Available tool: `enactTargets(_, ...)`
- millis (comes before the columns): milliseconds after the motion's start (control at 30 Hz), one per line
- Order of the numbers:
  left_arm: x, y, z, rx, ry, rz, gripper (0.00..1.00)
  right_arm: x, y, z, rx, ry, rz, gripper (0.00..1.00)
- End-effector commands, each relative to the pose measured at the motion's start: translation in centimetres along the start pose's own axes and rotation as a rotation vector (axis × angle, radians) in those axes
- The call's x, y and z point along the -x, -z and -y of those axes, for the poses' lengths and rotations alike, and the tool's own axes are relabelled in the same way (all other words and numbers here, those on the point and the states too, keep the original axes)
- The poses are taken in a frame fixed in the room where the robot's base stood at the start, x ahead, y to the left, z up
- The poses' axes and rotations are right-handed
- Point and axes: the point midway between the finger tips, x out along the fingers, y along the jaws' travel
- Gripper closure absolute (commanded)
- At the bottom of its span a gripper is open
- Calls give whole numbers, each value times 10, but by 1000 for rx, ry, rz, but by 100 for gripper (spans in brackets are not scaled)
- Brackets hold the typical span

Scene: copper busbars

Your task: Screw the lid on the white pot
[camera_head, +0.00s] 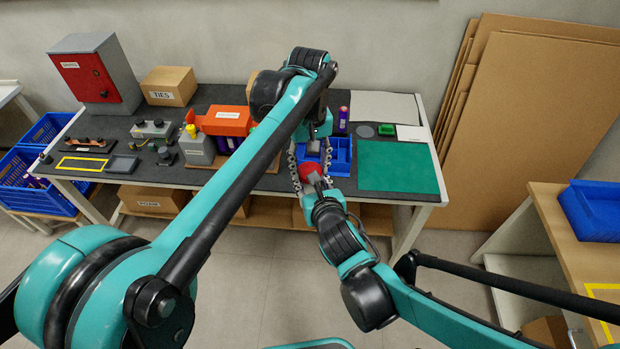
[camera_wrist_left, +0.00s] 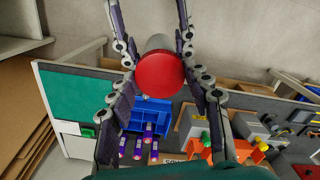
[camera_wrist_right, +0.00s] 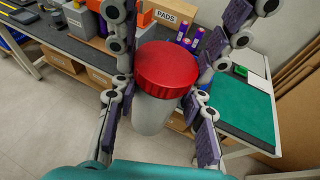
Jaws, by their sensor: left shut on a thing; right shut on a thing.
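The red lid (camera_head: 312,172) sits on the mouth of the white pot, in the air in front of the bench's front edge. The left wrist view shows the lid's top (camera_wrist_left: 160,75) face on, with a little of the pot (camera_wrist_left: 159,43) behind it. The right wrist view shows the lid (camera_wrist_right: 167,68) from the side, over the pale pot body (camera_wrist_right: 151,113). My left gripper (camera_head: 310,163) comes from above and is shut on the lid. My right gripper (camera_head: 318,187) comes from the front and is shut on the pot. I cannot tell how far the thread is engaged.
A blue tray (camera_head: 341,168) and a green mat (camera_head: 397,181) lie on the bench behind. An orange bin (camera_head: 227,121), a tan box (camera_head: 169,86) and a red-fronted cabinet (camera_head: 84,78) stand further left. Clear floor lies in front of the bench.

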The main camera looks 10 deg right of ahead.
Motion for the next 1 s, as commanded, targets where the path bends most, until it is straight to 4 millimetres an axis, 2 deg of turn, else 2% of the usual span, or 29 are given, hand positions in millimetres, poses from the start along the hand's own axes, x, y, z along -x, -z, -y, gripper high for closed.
enactTargets(300, -1, 0, 0, -264, 0, -1, 86, 0, -1, 0, 1, -1, 3, 100)
enactTargets(567, -1, 0, 0, -277, 0, -1, 86, 0, -1, 0, 1, -2, 4, 100)
enactTargets(600, -1, 0, 0, -277, 0, -1, 46, 0, -1, 0, 1, -2, 4, 100)
enactTargets(667, -1, 0, 0, -276, 0, -1, 30, 0, -1, 0, 1, -2, 4, 100)
enactTargets(1000, 2, 0, 0, -276, 0, 0, 30, 0, -1, 0, 0, -1, 2, 100)
